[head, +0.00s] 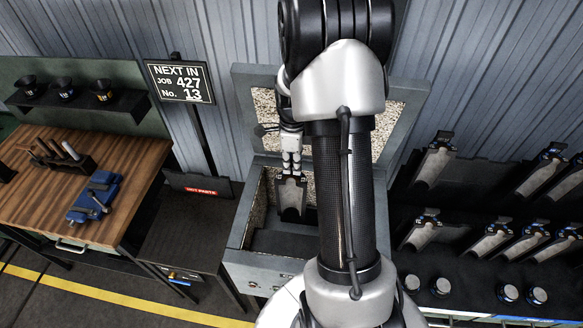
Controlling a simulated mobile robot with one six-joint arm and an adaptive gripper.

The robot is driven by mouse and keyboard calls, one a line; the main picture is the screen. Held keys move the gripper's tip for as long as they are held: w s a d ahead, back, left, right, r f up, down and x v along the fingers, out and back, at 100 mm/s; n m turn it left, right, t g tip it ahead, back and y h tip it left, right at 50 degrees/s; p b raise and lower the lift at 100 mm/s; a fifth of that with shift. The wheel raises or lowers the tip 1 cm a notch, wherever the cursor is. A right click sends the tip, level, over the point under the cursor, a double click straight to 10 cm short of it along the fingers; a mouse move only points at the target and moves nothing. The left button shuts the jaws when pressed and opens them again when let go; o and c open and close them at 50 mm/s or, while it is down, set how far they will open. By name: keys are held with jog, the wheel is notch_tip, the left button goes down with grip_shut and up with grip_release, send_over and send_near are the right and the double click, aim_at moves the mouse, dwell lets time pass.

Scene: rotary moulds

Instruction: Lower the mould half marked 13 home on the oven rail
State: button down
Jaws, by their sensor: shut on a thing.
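My gripper (291,167) points down over the open oven (236,262) and is shut on the top end of a mould half (291,198). The mould half is grey, long and trough-shaped, and hangs roughly upright within the oven opening. Any number on it is too small to read. The oven is a grey box with its lid (244,100) raised behind my arm. My arm hides the right part of the opening. I cannot make out the rail or tell whether the mould half touches it.
A sign (180,82) reads "NEXT IN JOB 427 No. 13". Several other mould halves stand on the dark rack (465,215) at right, with round pieces (440,286) below. A workbench (130,165) with a blue vise (95,197) is at left. A dark table (180,245) marked "HOT PARTS" stands beside the oven.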

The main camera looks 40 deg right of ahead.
jog(key=w+d, duration=0.6)
jog(key=d, duration=0.1)
jog(key=shift+r+p, duration=0.2)
jog(key=shift+p, duration=0.25)
dwell(0.4)
dwell(0.4)
